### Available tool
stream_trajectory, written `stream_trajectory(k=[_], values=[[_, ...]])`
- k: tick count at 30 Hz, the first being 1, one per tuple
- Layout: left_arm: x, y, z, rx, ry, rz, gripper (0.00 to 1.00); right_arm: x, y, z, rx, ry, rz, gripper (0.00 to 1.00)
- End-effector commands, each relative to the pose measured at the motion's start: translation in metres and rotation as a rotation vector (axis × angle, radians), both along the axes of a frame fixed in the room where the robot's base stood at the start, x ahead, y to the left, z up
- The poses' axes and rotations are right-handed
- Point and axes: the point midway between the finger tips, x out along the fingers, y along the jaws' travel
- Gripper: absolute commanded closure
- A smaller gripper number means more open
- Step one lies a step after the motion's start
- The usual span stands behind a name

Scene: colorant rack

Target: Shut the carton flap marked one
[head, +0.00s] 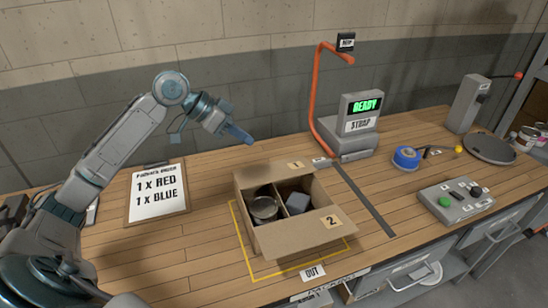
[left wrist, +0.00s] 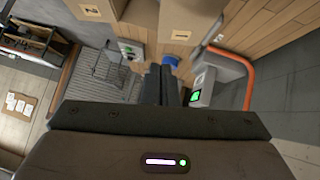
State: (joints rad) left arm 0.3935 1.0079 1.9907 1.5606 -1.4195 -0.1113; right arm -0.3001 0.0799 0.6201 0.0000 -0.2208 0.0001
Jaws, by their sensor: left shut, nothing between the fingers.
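An open cardboard carton (head: 322,196) sits inside a yellow outline on the wooden bench. Its flap marked 1 (head: 278,170) is open along the far side; its exact tilt is hard to tell. The flap marked 2 (head: 290,238) is on the near side, folded outward. Inside are a round tin (head: 264,207) and a grey block-like item (head: 297,202), with a divider between them. My left gripper (head: 249,140) is shut and empty, above and behind the carton's far left corner, apart from flap 1. In the left wrist view its fingers (left wrist: 161,82) are together.
An orange post (head: 312,90) and the READY stamp machine (head: 360,125) stand behind the carton to the right. An order clipboard (head: 157,195) lies to the left. Blue tape (head: 406,158) and a button box (head: 456,200) are at the right.

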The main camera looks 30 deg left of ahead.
Motion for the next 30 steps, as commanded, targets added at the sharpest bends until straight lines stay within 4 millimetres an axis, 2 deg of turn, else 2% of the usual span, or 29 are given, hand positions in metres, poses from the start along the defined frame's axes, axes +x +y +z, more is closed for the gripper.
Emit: stream_trajectory(k=[5,14,25,30], values=[[0.004,-0.007,-0.007,-0.007,0.002,-0.004,1.0,-0.001,0.0,0.004,0.0,0.002,0.0,0.37],[0.021,-0.029,-0.031,-0.007,0.001,-0.003,1.0,0.0,0.0,0.017,0.0,0.0,0.0,0.37],[0.043,-0.058,-0.067,-0.005,0.001,-0.002,1.0,0.0,0.001,0.033,0.0,0.0,0.0,0.37],[0.04,-0.061,-0.091,-0.002,0.005,0.0,1.0,0.0,0.001,0.043,0.001,-0.001,0.0,0.37]])
